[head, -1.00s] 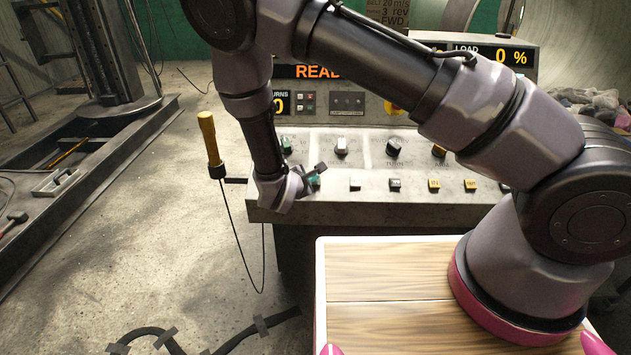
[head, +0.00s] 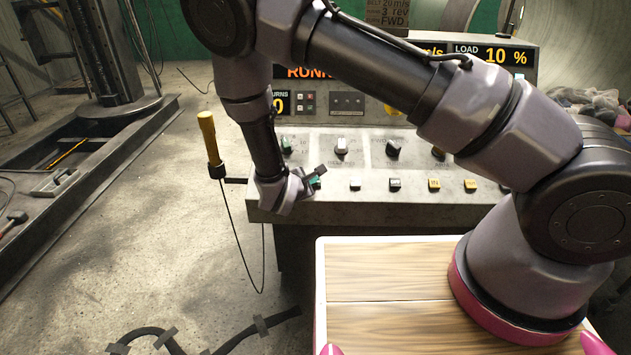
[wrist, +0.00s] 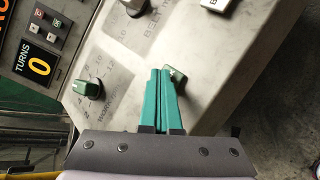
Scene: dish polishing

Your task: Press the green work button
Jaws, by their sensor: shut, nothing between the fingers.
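The green work button (wrist: 178,76) shows in the wrist view at the fingertips, partly covered by them. My gripper (wrist: 160,70) has its two teal fingers closed side by side, with nothing between them. Its tips are at the button and look to be against it. In the head view my gripper (head: 317,177) is at the left end of the console's lower button row, and the button there is mostly hidden behind it.
The console (head: 345,208) has a row of white, black and yellow buttons to the right. Knobs sit above, including a green knob (wrist: 88,89) left of the fingers.

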